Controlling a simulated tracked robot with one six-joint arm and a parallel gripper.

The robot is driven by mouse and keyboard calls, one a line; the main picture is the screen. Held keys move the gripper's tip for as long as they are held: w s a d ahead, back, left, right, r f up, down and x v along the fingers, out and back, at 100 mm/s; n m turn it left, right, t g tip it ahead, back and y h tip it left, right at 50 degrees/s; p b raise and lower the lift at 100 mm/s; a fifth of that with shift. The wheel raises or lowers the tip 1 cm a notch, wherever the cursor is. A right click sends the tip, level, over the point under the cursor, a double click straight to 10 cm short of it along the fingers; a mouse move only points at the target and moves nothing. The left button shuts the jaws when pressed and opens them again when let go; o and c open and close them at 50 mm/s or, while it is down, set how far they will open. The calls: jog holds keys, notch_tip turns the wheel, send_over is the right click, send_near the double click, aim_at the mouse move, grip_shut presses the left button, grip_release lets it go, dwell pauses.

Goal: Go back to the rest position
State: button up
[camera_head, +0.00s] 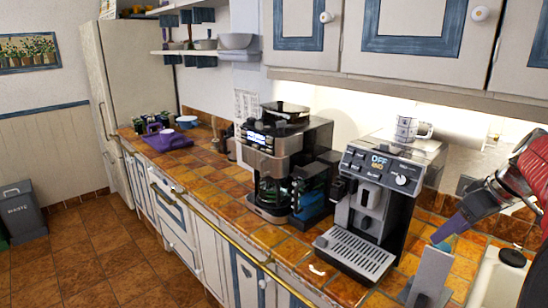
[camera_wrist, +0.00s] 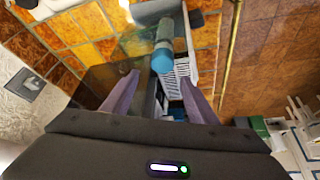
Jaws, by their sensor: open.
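My gripper (camera_head: 440,236) is at the right of the head view, on a red arm, with its purple-grey fingers pointing down and left. In the wrist view my gripper (camera_wrist: 160,88) has its two fingers well apart, with nothing clearly held between them. The fingers are in front of and right of the espresso machine (camera_head: 382,205), whose display reads OFF. Beyond the fingers in the wrist view is a blue-ended cylindrical thing (camera_wrist: 163,58). I cannot tell whether the fingers touch anything.
A second coffee maker (camera_head: 280,160) stands further left. A metal mug (camera_head: 408,130) sits on the espresso machine. The tiled counter (camera_head: 225,190) has free room at left.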

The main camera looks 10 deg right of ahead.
jog(key=s+a+m, duration=0.1)
jog(key=s+a, duration=0.2)
jog(key=a, duration=1.5)
jog(key=s+a+f+m, duration=0.1)
jog(key=s+a+f, duration=0.2)
jog(key=s+a, duration=0.3)
jog(key=s+a+f+m+h, duration=0.1)
jog(key=s+a+f, duration=0.3)
jog(key=s+a, duration=0.2)
jog(key=shift+s+a+f+t, duration=0.15)
jog(key=shift+a+t, duration=0.15)
jog(key=shift+a, duration=0.55)
